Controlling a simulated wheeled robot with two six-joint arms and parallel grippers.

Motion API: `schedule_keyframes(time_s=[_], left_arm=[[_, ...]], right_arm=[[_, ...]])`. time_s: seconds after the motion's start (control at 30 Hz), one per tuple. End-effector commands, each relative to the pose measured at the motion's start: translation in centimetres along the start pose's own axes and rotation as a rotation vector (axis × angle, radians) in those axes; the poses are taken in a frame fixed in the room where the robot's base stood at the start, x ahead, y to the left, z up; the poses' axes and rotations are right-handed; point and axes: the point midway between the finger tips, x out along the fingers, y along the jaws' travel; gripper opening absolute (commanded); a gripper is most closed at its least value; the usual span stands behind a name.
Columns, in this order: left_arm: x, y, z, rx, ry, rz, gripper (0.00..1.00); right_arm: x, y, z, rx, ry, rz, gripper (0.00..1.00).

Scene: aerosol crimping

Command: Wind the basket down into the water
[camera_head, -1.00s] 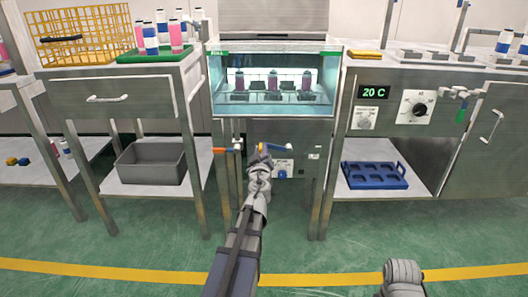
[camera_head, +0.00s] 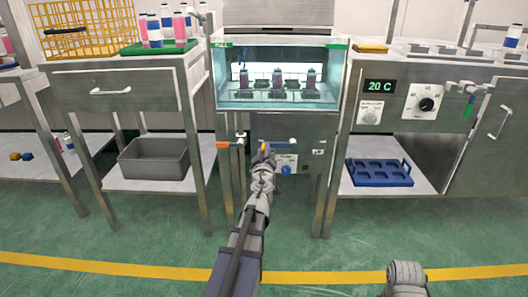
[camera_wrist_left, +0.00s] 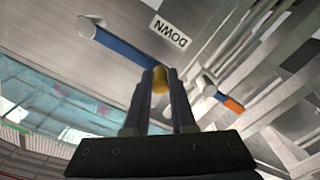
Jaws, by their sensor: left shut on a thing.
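The basket (camera_head: 262,94) sits inside the glass-fronted water tank (camera_head: 228,105) and carries three pink-and-dark cans (camera_head: 277,78). Below the tank is a crank with a blue arm (camera_head: 277,143); it also shows in the left wrist view (camera_wrist_left: 128,58), running up-left to a pale round end. My left gripper (camera_head: 263,150) is at the crank. In the left wrist view its fingers (camera_wrist_left: 160,84) are shut on the yellow crank knob (camera_wrist_left: 160,78). A "DOWN" label (camera_wrist_left: 171,32) is next to the crank.
An orange-tipped lever (camera_head: 222,145) is left of the crank. A blue holder (camera_head: 379,174) and a grey bin (camera_head: 155,159) stand on lower shelves at either side. A panel (camera_head: 380,86) reads 20 C. The green floor in front is clear.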

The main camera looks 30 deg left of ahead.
Motion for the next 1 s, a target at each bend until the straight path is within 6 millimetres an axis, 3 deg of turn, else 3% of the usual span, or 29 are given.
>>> schedule_keyframes(time_s=[0.07,0.1,0.33,0.67,1.0], left_arm=[[-0.1,-0.1,0.0,-0.001,0.001,-0.002,0.0],[-0.2,-0.1,0.0,-0.001,0.001,-0.002,0.28],[-0.1,-0.1,0.0,-0.001,0.0,-0.001,0.53],[-0.3,0.0,0.1,-0.001,0.0,0.0,0.53],[-3.9,0.5,0.5,0.0,-0.002,0.002,0.53]], right_arm=[[0.1,0.0,0.0,0.0,0.0,0.0,0.5],[0.1,0.0,0.0,0.0,0.0,0.0,0.5],[0.1,0.0,0.0,0.0,0.0,0.0,0.5],[0.0,0.0,0.0,0.0,0.0,0.0,0.5],[0.1,0.0,0.0,0.0,0.0,0.0,0.5]])
